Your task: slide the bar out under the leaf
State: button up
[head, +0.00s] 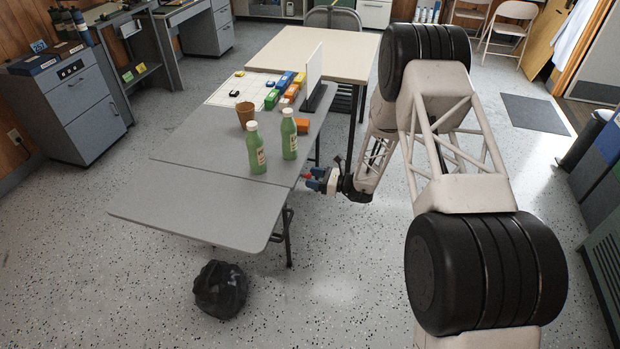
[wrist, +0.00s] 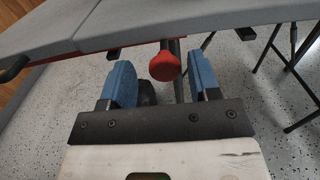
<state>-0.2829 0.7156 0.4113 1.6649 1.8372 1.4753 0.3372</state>
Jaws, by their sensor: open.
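The grey table has a leaf (head: 190,208) at its near end, standing out level; the leaf is at the left in the wrist view (wrist: 36,36). A round red knob (wrist: 165,66) shows just below the table edge near the seam, apparently the end of the bar; the rest of the bar is hidden or unclear. My gripper (head: 314,180) is at the table's right edge, near the seam. In the wrist view my gripper's blue fingers (wrist: 161,68) are open, one each side of the knob, with gaps showing. Whether the knob is fully between them in depth is unclear.
Two green bottles (head: 255,150) (head: 289,135) stand near the seam, on the main top. A brown cup (head: 245,115) and coloured blocks (head: 272,98) are behind them. A black bag (head: 220,288) lies on the floor below the leaf. Dark table legs (wrist: 267,52) stand at the right.

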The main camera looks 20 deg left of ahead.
jog(key=d, duration=0.6)
jog(key=shift+s+d, duration=0.1)
dwell(0.5)
jog(key=s+d+r+n+g+h, duration=0.1)
jog(key=s+d+r+n+h, duration=0.2)
jog(key=s+r, duration=0.5)
jog(key=s+d+r+n+g+h, duration=0.2)
jog(key=s+d+r+n, duration=0.25)
jog(key=r, duration=0.75)
jog(key=s+d+r+n+g+h, duration=0.1)
jog(key=s+d+r+n+h, duration=0.15)
jog(key=s+d+r, duration=0.45)
jog(key=s+d+r+n+t+h, duration=0.2)
jog(key=s+d+r, duration=0.3)
jog(key=s, duration=0.4)
jog(key=s+d+r+n+t+h, duration=0.2)
jog(key=s+d+r+h, duration=0.3)
jog(key=s+d, duration=0.3)
jog(key=s+d+r+n+t+h, duration=0.2)
jog(key=s+d+r, duration=0.4)
jog(key=s, duration=0.5)
jog(key=shift+s+d+n+t+h, duration=0.25)
jog(key=shift+d+n+h, duration=0.25)
jog(key=shift+n+h, duration=0.4)
